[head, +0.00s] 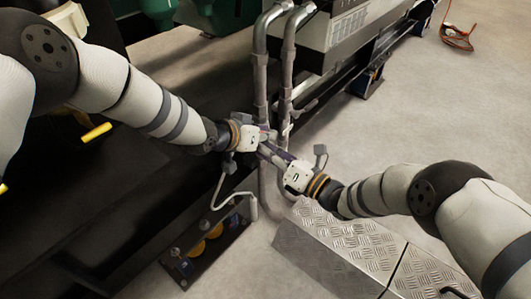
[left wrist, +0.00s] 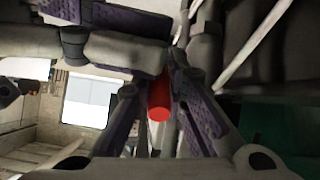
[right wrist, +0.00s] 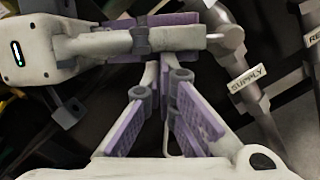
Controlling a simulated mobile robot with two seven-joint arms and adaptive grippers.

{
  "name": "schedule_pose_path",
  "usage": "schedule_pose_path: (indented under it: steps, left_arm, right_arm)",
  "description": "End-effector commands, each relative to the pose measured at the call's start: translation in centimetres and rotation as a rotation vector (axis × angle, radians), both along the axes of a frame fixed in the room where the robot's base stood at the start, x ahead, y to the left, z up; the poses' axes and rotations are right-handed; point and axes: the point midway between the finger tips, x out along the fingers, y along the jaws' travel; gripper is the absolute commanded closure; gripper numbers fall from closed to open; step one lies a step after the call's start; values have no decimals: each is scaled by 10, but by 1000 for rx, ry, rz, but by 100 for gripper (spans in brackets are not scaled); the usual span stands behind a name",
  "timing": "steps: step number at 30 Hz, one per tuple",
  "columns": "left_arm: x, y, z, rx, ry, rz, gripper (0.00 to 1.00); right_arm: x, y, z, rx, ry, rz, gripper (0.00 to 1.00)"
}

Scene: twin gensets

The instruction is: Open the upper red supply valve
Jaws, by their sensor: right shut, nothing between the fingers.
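The red valve handle (left wrist: 159,100) shows as a short red cylinder between the fingers of my left gripper (left wrist: 165,75) in the left wrist view. The fingers close around it from both sides; the rest of the valve is hidden. In the head view my left gripper (head: 268,136) is at the grey vertical pipes (head: 260,75). My right gripper (head: 272,152) is just below and right of it, its fingers reaching close to the left one's. In the right wrist view its fingertips (right wrist: 165,75) meet with nothing between them. A white SUPPLY tag (right wrist: 248,84) hangs on a pipe there.
A second tag (right wrist: 313,38), partly cut off, is at the right edge of the right wrist view. A metal tread-plate box (head: 345,245) stands below my right arm. A panel with yellow round parts (head: 205,240) is at lower left. Open floor lies to the right.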

Motion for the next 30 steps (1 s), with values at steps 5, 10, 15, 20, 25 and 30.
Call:
schedule_pose_path:
  steps: [5, 10, 15, 20, 25, 30]
  left_arm:
    - [-1, 2, -2, 5, 6, 0, 67]
    - [-2, 1, -3, 5, 8, -1, 67]
    - [-5, 2, -2, 6, 10, -3, 67]
    - [-19, 14, 12, 6, 10, -1, 67]
    - [-40, 31, 33, 4, 6, 2, 67]
    - [-52, 39, 43, 3, 4, 2, 67]
  right_arm:
    - [4, -1, 7, 6, -15, -5, 100]
    - [4, -1, 7, 6, -15, -5, 100]
    - [4, -1, 7, 6, -15, -5, 100]
    - [5, -2, 6, 5, -14, -7, 100]
    - [4, -2, 6, 4, -12, -8, 100]
    - [3, -1, 4, 2, -9, -5, 100]
